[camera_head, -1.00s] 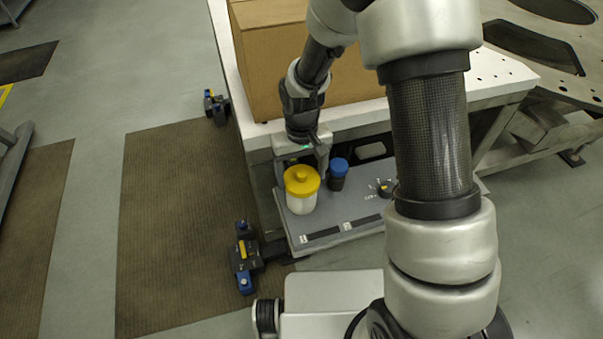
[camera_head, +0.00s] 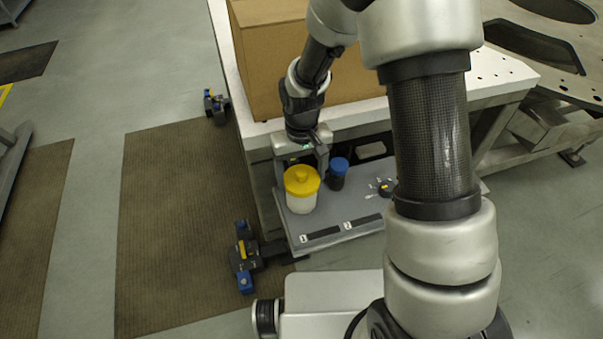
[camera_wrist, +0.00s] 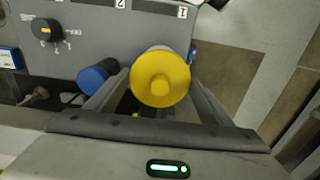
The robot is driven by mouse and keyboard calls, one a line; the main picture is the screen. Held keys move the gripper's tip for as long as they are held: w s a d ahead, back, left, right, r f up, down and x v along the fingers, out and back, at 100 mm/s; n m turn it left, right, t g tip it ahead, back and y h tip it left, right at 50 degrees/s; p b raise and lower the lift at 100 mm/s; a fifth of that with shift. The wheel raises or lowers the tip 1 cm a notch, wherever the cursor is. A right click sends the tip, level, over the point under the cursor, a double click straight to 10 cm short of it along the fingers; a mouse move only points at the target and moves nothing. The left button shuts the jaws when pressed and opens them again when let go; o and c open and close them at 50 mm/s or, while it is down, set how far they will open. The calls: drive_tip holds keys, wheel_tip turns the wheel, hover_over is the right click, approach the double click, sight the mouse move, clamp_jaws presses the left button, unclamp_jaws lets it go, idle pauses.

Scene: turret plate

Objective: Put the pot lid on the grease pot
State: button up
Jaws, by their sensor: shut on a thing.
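The grease pot (camera_head: 302,202) is a white round pot standing near the left end of the grey plate. The yellow pot lid (camera_head: 301,180), with a small central knob, is over its mouth, level and looking in line with it. I cannot tell whether the lid is fully seated. In the wrist view the lid (camera_wrist: 160,78) lies between my two fingers and hides most of the pot. My gripper (camera_head: 303,168) reaches down from behind and is shut on the lid. The finger contact is partly hidden.
A dark jar with a blue cap (camera_head: 338,170) stands close to the right of the pot. A dial knob (camera_head: 386,187) is farther right on the grey plate (camera_head: 345,212). A cardboard box (camera_head: 268,70) stands on the white table behind. The plate's front is clear.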

drive_tip(key=shift+f+b, duration=0.75)
drive_tip(key=shift+f, duration=0.1)
idle(0.8)
drive_tip(key=o, duration=1.1)
drive_tip(key=shift+o, duration=0.6)
drive_tip(key=shift+r, duration=0.1)
drive_tip(key=shift+r+p, duration=2.4)
drive_tip(key=shift+r, duration=1.05)
